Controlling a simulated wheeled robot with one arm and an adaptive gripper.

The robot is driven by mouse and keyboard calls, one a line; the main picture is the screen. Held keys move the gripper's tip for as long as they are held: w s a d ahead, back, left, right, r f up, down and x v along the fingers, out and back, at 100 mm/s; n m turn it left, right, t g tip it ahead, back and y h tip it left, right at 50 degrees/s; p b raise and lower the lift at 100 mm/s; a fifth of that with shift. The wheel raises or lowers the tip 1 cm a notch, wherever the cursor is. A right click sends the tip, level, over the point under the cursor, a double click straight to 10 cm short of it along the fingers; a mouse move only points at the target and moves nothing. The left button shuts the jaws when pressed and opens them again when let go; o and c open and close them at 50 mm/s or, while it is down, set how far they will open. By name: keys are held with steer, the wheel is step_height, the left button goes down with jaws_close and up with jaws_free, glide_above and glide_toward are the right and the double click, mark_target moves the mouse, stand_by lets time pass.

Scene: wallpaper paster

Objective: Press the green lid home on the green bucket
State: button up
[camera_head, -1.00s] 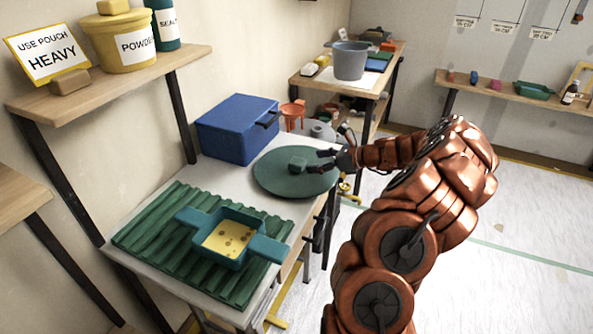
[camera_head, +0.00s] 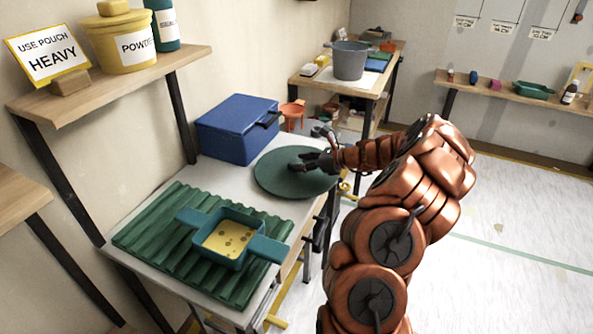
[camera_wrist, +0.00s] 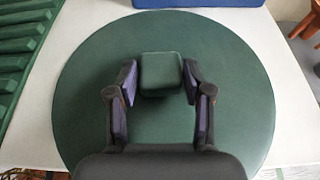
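The green lid (camera_head: 270,181) is a flat, dark green round disc. It appears to lie level over the pale bench top, with a small square green knob on it. In the wrist view the lid (camera_wrist: 85,100) fills most of the picture, and the knob (camera_wrist: 161,73) sits between my fingertips. No green bucket is visible; anything under the lid is hidden.
A blue box (camera_head: 236,130) stands just behind the lid. A teal tray (camera_head: 228,240) with yellowish contents sits on a corrugated green sheet (camera_head: 150,236) at the near left. Open floor lies right.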

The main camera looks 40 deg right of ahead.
steer(key=c, duration=0.7)
steer(key=shift+r, duration=0.15)
